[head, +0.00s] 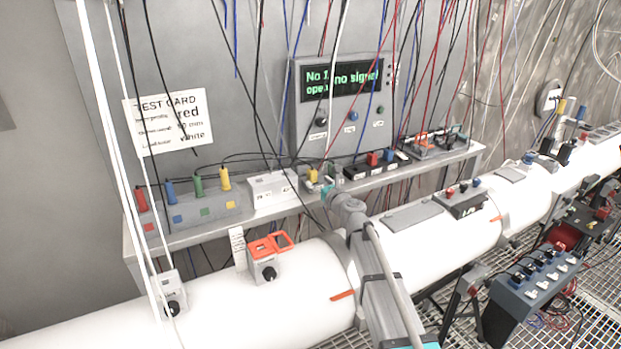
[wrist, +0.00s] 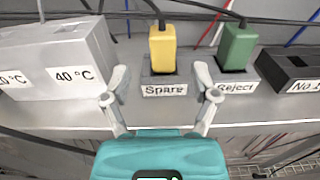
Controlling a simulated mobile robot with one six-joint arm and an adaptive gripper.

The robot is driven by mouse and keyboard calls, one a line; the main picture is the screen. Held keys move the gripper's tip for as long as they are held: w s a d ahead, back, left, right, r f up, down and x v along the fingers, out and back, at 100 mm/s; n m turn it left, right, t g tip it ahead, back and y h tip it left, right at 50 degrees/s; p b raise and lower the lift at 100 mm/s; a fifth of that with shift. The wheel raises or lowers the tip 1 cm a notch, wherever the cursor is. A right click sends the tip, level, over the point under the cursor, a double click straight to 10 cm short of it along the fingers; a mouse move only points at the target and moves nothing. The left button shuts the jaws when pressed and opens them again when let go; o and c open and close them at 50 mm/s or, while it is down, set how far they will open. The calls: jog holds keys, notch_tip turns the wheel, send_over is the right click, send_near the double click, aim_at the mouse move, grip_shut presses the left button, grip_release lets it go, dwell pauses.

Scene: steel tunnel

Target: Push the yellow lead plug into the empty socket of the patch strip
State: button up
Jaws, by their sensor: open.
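A yellow plug (wrist: 162,48) stands upright in a dark grey holder (wrist: 163,80) labelled "Spare" in the wrist view. In the head view the yellow plug (head: 313,175) is on the shelf near the middle. My gripper (wrist: 160,74) is open and empty. Its fingers frame the Spare holder left and right in the picture; I cannot tell how far they are from the plug. The black strip (head: 356,173), with red and blue plugs, lies to the right. Its near end (wrist: 293,63) shows a dark opening and a label reading "No 1".
A green plug (wrist: 237,46) stands in the "Reject" holder, close to the right finger. A grey box (wrist: 72,65) marked 40 °C is at left. A rack (head: 190,215) with several coloured plugs is farther left. Loose cables hang in front of the panel.

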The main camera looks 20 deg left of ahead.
aim_at(315, 176)
jog(key=shift+r+x, duration=0.1)
jog(key=shift+x, duration=0.8)
jog(key=shift+r+x, duration=0.15)
jog(key=shift+x, duration=0.8)
jog(key=shift+w+a, duration=0.45)
jog(key=shift+w, duration=0.15)
grip_shut()
jog(key=shift+r+p, duration=0.15)
jog(key=shift+p, duration=0.25)
